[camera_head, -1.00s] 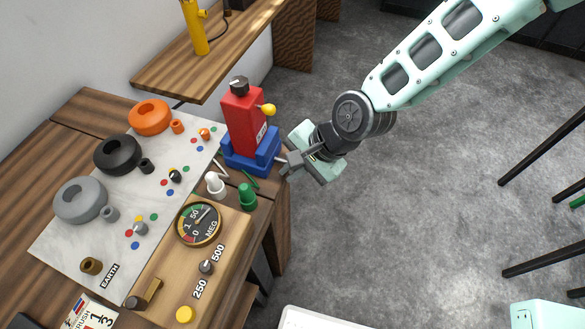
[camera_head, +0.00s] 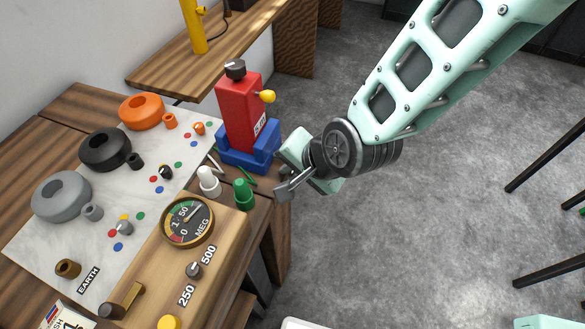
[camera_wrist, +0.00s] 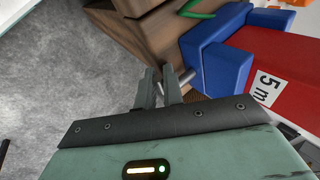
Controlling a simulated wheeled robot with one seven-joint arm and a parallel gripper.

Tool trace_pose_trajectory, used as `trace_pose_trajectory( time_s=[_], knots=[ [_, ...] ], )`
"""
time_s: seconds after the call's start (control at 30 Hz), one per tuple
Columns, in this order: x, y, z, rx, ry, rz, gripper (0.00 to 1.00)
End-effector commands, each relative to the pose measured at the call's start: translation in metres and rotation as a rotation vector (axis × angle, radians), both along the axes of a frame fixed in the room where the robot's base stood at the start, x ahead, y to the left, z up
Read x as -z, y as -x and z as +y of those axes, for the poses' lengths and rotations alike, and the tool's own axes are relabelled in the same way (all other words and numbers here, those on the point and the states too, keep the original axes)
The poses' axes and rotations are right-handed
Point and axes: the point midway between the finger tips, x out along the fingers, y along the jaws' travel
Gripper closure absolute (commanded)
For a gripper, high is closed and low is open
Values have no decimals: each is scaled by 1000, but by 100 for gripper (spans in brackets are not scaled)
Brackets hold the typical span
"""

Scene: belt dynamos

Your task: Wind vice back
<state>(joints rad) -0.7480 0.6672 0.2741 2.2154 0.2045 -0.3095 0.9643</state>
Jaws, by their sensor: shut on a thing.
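The blue vice (camera_head: 234,158) sits at the right edge of the bench and clasps an upright red block (camera_head: 241,112) with a yellow knob and a dark cap. In the wrist view the vice (camera_wrist: 222,65) is at the upper right, and the block (camera_wrist: 290,60) bears a white label. A short grey vice screw (camera_wrist: 191,78) sticks out of the vice towards my fingers. My gripper (camera_head: 283,190) is beside the vice, off the bench edge. Its fingers (camera_wrist: 164,80) are close together at the screw's outer end, shut on the vice handle, which they mostly hide.
A green terminal (camera_head: 243,194) and a white terminal (camera_head: 208,181) stand just in front of the vice. A round gauge (camera_head: 187,222) and several grey, black and orange parts cover the bench to the left. Open grey floor (camera_head: 430,200) lies to the right.

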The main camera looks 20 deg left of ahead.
Motion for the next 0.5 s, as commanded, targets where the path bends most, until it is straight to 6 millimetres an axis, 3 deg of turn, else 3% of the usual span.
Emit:
trace_pose_trajectory(
  time_s=[0.03,0.1,0.5],
  knots=[
    [1,1,-1,-1,3,4,86],
    [1,1,-1,-1,3,4,70],
    [-6,2,-3,-1,0,1,70]
  ],
)
